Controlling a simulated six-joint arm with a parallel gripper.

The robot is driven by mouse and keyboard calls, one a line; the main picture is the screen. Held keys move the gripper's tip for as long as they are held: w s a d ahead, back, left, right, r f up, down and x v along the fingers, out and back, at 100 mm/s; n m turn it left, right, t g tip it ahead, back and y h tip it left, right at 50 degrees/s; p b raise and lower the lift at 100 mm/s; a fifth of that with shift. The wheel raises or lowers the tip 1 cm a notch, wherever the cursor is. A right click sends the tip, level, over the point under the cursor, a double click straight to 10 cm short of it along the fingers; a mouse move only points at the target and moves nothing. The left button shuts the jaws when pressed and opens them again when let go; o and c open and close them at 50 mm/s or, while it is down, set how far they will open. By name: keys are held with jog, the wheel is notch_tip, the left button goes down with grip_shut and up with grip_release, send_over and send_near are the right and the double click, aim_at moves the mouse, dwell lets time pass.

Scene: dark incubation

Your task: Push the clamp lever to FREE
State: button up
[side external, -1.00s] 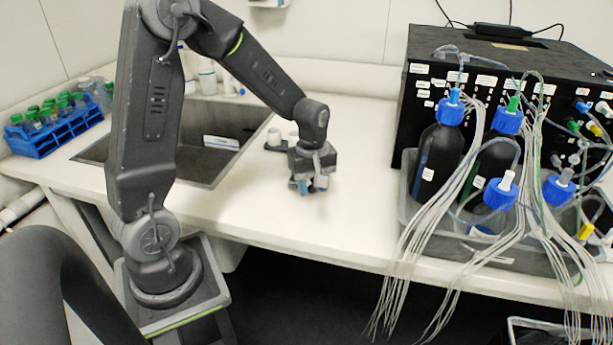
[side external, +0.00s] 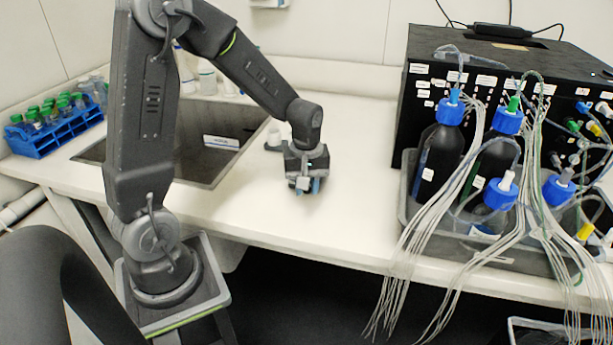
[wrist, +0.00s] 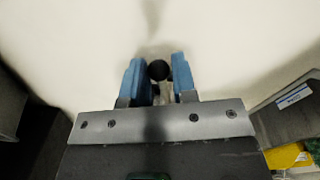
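My gripper (side external: 314,186) is over the white bench near its front edge, pointing down. In the wrist view its two blue fingertips (wrist: 158,76) are apart. A dark round knob (wrist: 158,70) with a paler part below it shows between them. It may be the clamp lever's end; I cannot tell whether the fingers touch it. No FREE marking is readable. In the side view a small dark holder with a pale top (side external: 273,139) stands behind the gripper, partly hidden by the arm.
A sink (side external: 190,150) is sunk into the bench to the left, with a blue rack (side external: 52,138) of green-capped tubes beyond. Dark bottles with blue caps (side external: 438,150) and hanging tubing stand right, before a black instrument (side external: 480,65). The bench (side external: 355,210) right of the gripper is clear.

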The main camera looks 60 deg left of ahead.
jog(key=shift+s+a+m, duration=0.35)
jog(key=shift+s+m, duration=0.25)
jog(key=shift+m, duration=0.6)
jog(key=shift+s+a+m, duration=0.4)
jog(key=shift+s+m, duration=0.15)
jog(key=shift+m, duration=0.65)
jog(key=shift+s+a+m, duration=0.4)
jog(key=shift+a+m, duration=0.15)
jog(key=shift+m, duration=0.65)
